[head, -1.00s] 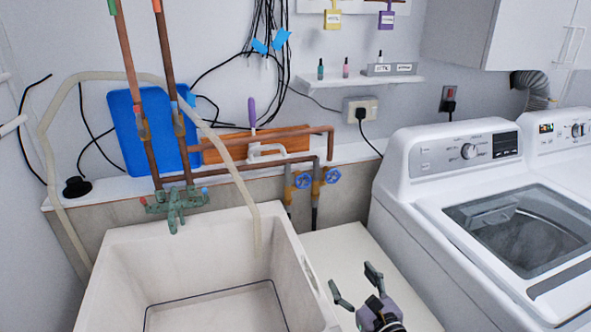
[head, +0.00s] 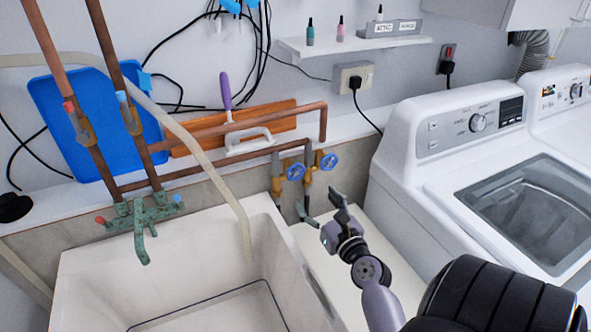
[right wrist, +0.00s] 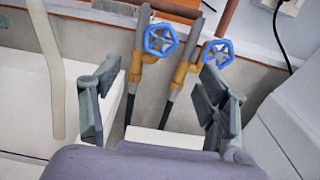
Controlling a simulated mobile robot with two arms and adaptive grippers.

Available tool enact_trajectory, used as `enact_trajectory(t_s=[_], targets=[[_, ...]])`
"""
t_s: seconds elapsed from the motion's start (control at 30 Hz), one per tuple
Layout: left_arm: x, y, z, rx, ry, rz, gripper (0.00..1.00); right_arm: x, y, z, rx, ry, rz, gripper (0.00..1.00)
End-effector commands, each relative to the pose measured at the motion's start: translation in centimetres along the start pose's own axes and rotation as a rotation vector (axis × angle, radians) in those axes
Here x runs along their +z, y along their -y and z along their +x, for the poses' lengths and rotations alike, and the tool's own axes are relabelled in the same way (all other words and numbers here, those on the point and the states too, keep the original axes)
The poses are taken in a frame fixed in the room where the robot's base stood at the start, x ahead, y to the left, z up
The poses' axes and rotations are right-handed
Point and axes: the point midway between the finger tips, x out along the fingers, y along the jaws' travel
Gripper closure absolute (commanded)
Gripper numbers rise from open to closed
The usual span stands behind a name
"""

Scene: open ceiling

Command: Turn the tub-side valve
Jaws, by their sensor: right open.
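Two blue round handwheels sit on brass valve bodies on upright pipes at the wall. The tub-side valve is the left one (head: 295,172), nearer the sink tub (head: 95,262); it also shows in the right wrist view (right wrist: 160,40). The other valve (head: 329,162) is to its right, nearer the washer, and also shows in the right wrist view (right wrist: 217,52). My right gripper (head: 320,206) is open and empty, below and in front of the valves, apart from both. In the right wrist view its fingers (right wrist: 158,88) frame the two pipes. My left gripper is out of view.
The white washer (head: 450,190) stands right of my right arm. A green faucet (head: 143,215) and a pale hose (head: 215,160) hang at the tub. Copper pipes (head: 240,130) run along the wall above the valves. A white surface lies between tub and washer.

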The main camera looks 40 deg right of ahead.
Motion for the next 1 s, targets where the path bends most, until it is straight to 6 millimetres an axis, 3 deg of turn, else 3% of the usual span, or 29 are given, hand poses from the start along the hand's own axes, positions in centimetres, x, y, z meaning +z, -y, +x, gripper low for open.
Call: enact_trajectory(t_s=[0.3, 0.5, 0.7, 1.0], targets=[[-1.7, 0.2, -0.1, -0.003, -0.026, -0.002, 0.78, 0.1, 0.0, 7.2, 0.0, 0.004, 0.0, 0.31], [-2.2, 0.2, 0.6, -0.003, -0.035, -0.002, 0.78, -0.1, 0.0, 10.6, 0.0, 0.002, -0.001, 0.31], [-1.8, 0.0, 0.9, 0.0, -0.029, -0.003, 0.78, -0.1, 0.0, 12.2, 0.0, 0.0, 0.0, 0.31], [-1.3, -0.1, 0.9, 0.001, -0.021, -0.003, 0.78, 0.0, 0.0, 12.4, 0.0, -0.001, -0.001, 0.31]])
